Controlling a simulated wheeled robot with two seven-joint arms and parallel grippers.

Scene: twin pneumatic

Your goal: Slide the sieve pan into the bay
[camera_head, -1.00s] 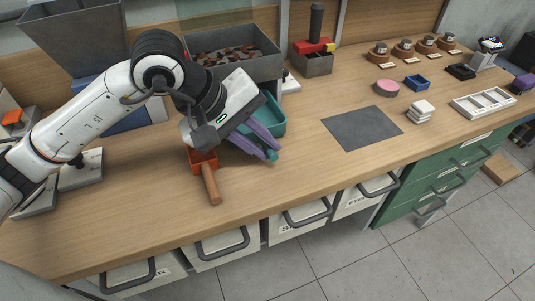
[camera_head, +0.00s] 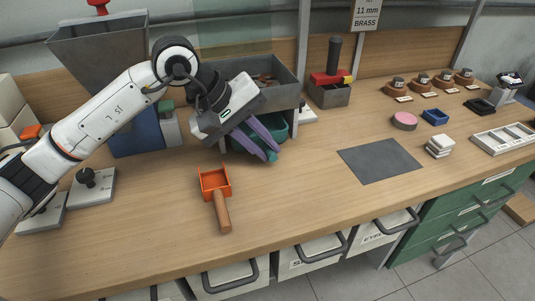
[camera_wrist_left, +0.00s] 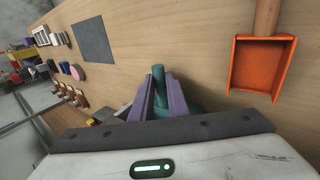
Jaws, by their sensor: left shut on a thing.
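The sieve pan is a teal pan (camera_head: 280,133) with a teal handle, low at the front of the grey raised tray (camera_head: 284,97). My left gripper (camera_head: 268,155) has purple fingers and is shut on the pan's handle. The handle also shows between the fingertips in the left wrist view (camera_wrist_left: 159,76). The pan's far part lies under the tray, which looks like the bay's top; how deep it sits is hidden by the gripper and tray. My right gripper is not in view.
An orange scoop (camera_head: 214,181) with a wooden handle lies on the bench in front of the gripper. White blocks with black knobs (camera_head: 92,187) stand at left. A dark grey mat (camera_head: 380,161) lies at right. A red-topped grey box (camera_head: 330,92) stands right of the tray.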

